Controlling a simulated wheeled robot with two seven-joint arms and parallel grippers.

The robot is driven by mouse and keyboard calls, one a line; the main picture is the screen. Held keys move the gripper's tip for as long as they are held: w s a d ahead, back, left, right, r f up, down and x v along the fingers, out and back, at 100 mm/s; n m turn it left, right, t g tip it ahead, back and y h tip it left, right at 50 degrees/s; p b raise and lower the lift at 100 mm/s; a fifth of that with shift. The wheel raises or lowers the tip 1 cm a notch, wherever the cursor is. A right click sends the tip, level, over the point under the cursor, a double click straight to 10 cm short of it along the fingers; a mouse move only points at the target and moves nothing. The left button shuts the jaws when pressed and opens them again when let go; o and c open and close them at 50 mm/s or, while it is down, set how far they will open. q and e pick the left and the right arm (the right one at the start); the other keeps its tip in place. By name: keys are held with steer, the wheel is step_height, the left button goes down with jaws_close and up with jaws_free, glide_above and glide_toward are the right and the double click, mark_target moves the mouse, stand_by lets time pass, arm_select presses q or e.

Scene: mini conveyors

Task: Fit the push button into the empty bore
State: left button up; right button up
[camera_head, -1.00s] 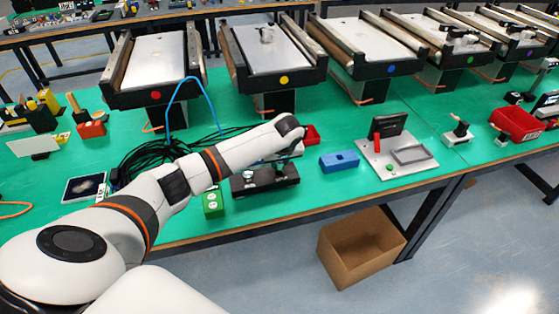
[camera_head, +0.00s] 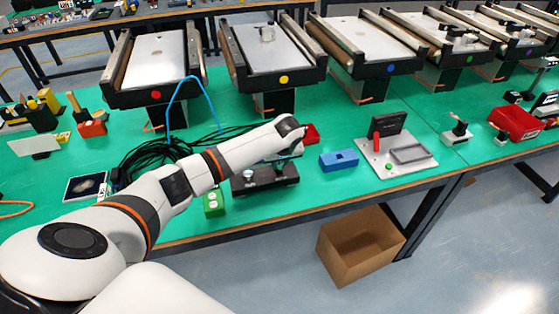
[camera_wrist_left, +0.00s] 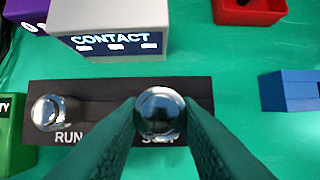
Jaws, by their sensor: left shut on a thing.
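A black panel (camera_wrist_left: 105,90) lies on the green table; in the head view it (camera_head: 265,182) is near the front edge. A silver domed button (camera_wrist_left: 50,112) sits at its RUN label. My left gripper (camera_wrist_left: 160,118) is shut on a second silver domed push button (camera_wrist_left: 160,108), over the panel's right half by a partly covered label. The button and fingers hide the surface beneath, so I cannot see the empty bore or tell whether the button is in it. In the head view my left gripper (camera_head: 280,168) is small and partly hidden. My right gripper is not in view.
A white box marked CONTACT (camera_wrist_left: 110,22) stands just behind the panel. A green box (camera_head: 213,203) is at its left, and a blue block (camera_head: 339,161) and red bin (camera_wrist_left: 250,10) are to the right. Black cables (camera_head: 150,155) lie behind left.

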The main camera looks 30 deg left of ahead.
arm_select(q)
steer(key=shift+f+b, duration=0.35)
steer(key=shift+f, duration=0.65)
stand_by(0.3)
steer(key=o, duration=1)
steer(key=shift+o, duration=0.7)
steer(key=o, duration=0.5)
steer(key=shift+c, duration=0.2)
step_height(320, 180, up, 7)
steer(key=p, duration=0.8)
